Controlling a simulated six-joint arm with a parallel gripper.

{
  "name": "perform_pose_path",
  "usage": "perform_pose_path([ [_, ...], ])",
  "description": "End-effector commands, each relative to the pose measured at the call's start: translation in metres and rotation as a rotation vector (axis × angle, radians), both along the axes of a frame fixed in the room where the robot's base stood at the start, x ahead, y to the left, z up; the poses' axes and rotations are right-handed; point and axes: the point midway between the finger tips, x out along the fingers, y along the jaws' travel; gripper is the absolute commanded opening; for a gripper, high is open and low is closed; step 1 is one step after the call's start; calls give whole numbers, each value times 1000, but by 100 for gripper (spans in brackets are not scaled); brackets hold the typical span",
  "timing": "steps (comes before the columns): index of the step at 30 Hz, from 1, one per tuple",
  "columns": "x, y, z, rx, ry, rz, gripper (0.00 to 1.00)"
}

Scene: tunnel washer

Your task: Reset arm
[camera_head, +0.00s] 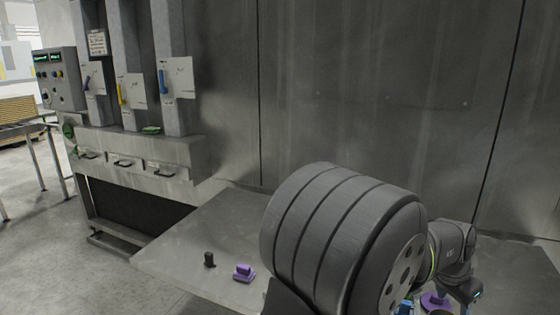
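A large dark grey grooved cylinder, apparently part of my own arm, fills the lower centre in the head view. Beyond its right end a smaller dark part of my arm shows, with a small teal light at its lower end. My gripper seems to be around this lower end (468,292), but its fingers cannot be made out. A purple object (435,301) lies just left of it, partly hidden; I cannot tell whether they touch.
A grey metal table (195,247) carries a small black object (209,259) and a purple block (243,272). At left is a machine front with drawers (124,163), coloured handles (163,82) and a control panel (58,80). A steel wall (380,90) stands behind.

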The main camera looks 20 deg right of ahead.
Motion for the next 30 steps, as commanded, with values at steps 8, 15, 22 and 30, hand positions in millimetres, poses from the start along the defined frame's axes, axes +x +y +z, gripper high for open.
perform_pose_path([
  [8, 0, -19, -38, -3, 0, -1, 48],
  [15, 0, -19, 14, -4, 0, 0, 48],
  [22, 41, -9, 15, 2, 1, 82, 48],
  [30, 94, 7, 13, 2, 1, 187, 48],
])
